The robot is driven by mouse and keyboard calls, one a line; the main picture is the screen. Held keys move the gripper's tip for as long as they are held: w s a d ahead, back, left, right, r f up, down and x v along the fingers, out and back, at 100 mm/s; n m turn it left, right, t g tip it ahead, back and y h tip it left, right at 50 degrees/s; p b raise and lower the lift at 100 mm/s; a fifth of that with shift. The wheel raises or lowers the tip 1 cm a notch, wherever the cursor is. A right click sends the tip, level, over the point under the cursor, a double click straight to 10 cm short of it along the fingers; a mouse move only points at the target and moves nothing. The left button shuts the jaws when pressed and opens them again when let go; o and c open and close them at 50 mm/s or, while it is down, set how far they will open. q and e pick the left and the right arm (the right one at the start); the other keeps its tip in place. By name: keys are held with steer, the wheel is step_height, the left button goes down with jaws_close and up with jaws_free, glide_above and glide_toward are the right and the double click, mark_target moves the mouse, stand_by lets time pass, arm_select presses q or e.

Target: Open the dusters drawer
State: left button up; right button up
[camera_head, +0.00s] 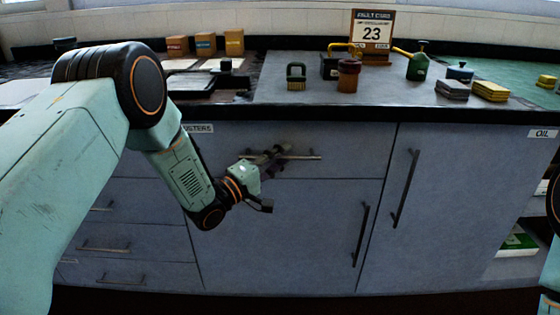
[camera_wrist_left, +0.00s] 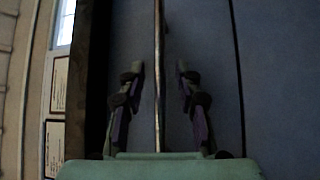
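The dusters drawer (camera_head: 340,137) is the wide grey front under the worktop in the head view, flush with the cabinet. Its label (camera_head: 198,128) is partly hidden by my left arm and reads "...STERS". A thin horizontal bar handle (camera_head: 305,157) crosses the drawer front. My left gripper (camera_head: 274,154) is at the left part of this handle. In the left wrist view, the handle (camera_wrist_left: 157,40) runs between the two spread fingers of my left gripper (camera_wrist_left: 159,72), with a visible gap on each side. My right gripper is not in view.
Below the drawer is a cupboard door with a vertical handle (camera_head: 360,234); another door handle (camera_head: 405,188) is to its right. Smaller drawers (camera_head: 120,240) are at the lower left.

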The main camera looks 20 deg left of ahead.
arm_select(q)
steer(key=shift+w+d, duration=0.1)
steer(key=shift+c, duration=0.4)
jaws_close()
stand_by(0.3)
